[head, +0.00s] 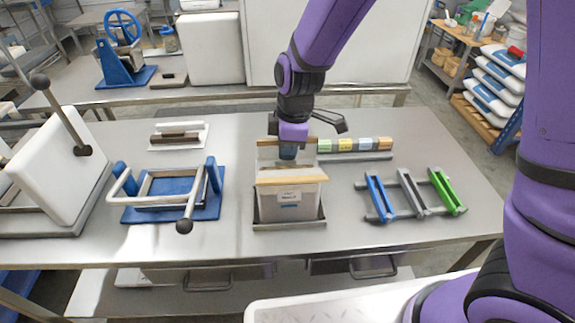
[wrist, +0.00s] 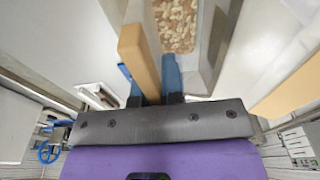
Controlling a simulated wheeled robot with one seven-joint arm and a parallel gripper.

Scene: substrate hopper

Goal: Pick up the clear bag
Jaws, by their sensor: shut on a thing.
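The clear bag (head: 290,207) stands upright on a metal tray (head: 290,224) on the steel table, with a label on its front. A wooden bar (head: 291,181) runs along its front top edge. A second wooden bar (head: 268,142) is at its back edge. My gripper (head: 288,153) reaches down at the back edge. In the wrist view, my gripper (wrist: 152,85) has its blue fingertips on either side of the back wooden bar (wrist: 132,48), shut on it. Pale, grainy pieces (wrist: 178,25) show inside the bag. The fingertips are partly hidden in the head view.
A row of coloured blocks (head: 355,145) lies behind to the right. A rack with blue, grey and green bars (head: 410,194) stands right. A blue frame with a grey handle (head: 170,195) stands left. Bare table lies between these and the bag.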

